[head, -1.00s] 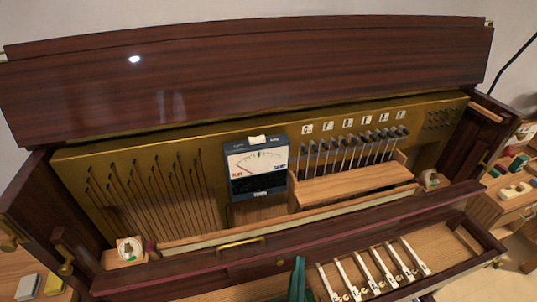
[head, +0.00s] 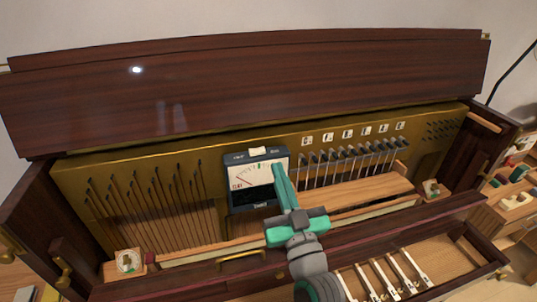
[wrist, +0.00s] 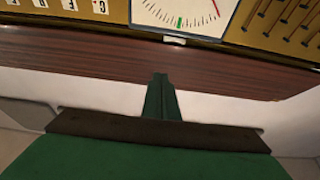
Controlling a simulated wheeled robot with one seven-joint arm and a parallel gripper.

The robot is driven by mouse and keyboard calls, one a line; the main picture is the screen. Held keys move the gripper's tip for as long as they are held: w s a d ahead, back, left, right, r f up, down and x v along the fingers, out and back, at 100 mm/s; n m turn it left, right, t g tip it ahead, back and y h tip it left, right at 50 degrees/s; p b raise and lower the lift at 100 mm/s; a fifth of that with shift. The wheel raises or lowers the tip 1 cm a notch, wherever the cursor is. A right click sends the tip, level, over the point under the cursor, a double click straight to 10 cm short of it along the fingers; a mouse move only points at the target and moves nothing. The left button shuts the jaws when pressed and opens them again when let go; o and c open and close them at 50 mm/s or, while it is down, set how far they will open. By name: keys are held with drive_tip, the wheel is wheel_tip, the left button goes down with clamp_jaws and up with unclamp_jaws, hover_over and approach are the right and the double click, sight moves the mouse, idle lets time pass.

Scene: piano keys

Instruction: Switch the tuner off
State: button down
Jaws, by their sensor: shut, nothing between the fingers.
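The tuner (head: 246,196) is a dark box with a white dial, standing upright inside the piano. A small white switch (head: 257,152) sits on its top edge; its position is too small to tell. My gripper (head: 279,170), with green fingers, is shut and empty. It shows in front of the right part of the dial, below and right of the switch, and hides the dial's right side.
A row of lettered levers (head: 355,150) stands right of the tuner, above a wooden ledge (head: 355,193). Thin rods (head: 150,205) stand to the left. The raised dark lid (head: 250,85) rises behind. White keys (head: 385,275) lie in the front tray.

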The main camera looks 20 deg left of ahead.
drive_tip(key=shift+w, duration=0.1)
wheel_tip(320, 180, up, 3)
hover_over(268, 154)
drive_tip(key=s+d, duration=0.1)
drive_tip(key=s, duration=0.2)
drive_tip(key=shift+w+f, duration=0.1)
drive_tip(key=shift+f, duration=1.8)
